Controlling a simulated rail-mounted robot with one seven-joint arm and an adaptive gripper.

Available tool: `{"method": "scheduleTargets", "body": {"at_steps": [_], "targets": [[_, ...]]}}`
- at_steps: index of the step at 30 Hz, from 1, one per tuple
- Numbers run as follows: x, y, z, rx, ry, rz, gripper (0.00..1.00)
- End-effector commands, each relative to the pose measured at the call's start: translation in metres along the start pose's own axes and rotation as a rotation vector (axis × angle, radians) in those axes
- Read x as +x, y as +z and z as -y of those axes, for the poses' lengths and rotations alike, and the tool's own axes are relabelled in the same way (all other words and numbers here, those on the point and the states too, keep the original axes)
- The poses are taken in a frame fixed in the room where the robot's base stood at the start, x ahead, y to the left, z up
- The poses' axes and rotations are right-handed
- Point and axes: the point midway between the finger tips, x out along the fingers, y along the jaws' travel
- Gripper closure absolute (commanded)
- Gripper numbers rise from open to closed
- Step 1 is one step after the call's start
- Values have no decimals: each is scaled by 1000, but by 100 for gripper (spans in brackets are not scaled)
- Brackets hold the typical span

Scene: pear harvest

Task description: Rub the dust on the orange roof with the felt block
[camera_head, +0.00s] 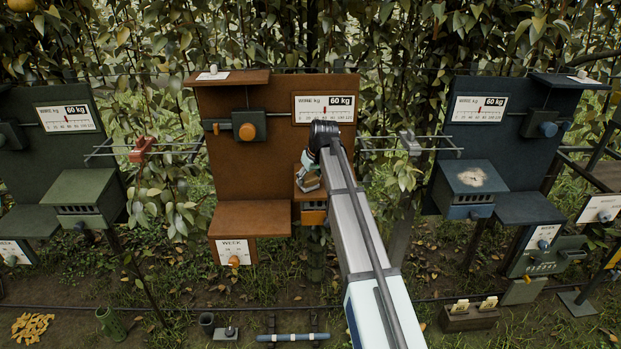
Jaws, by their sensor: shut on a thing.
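The orange roof (299,195) tops a small slotted box on the middle, rust-orange station board (236,170). Much of it is hidden behind my gripper and arm. My gripper (307,176) is over this roof, pointing down, and is shut on the felt block (309,186), a small greyish piece at its fingertips. The block appears at or just above the roof; I cannot tell whether it touches. I cannot make out any dust on the visible part of the orange roof.
A pale dusty patch (473,178) lies on the blue roof (450,178) at right. A green box (83,190) stands at left. An orange-brown shelf (250,218) juts out left of the orange roof. Thin rods and a red clip (143,150) stick out between the boards.

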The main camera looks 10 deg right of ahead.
Motion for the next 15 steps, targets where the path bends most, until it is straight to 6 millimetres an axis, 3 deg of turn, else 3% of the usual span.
{"method": "scheduleTargets", "body": {"at_steps": [2,15], "targets": [[-21,-10,-1,0,1,-2,84],[-56,-23,0,-1,1,-1,84]]}}
